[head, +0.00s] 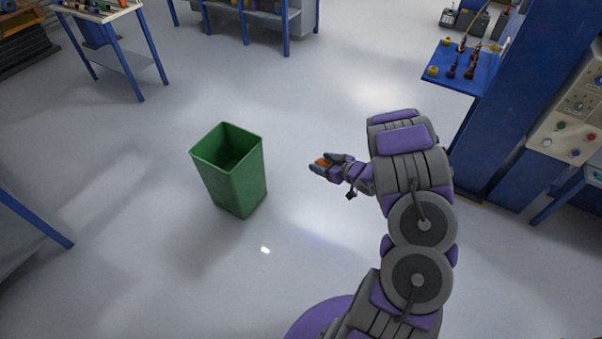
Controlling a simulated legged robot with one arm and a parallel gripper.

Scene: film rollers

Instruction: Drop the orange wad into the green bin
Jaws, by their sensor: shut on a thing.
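The green bin (243,186) stands upright on the grey floor, left of the middle of the head view. Its open top faces up, and the inside I can see looks dark and empty. My gripper (321,164) is to the right of the bin, apart from it. It is shut on the orange wad (322,161), of which only a small patch shows between the fingers. The rest of the wad is hidden by the fingers.
A small white scrap (265,250) lies on the floor in front of the bin. A blue-legged table (118,58) stands at the back left. A blue cabinet with a tray (445,75) of tools stands at the right. The floor between bin and gripper is clear.

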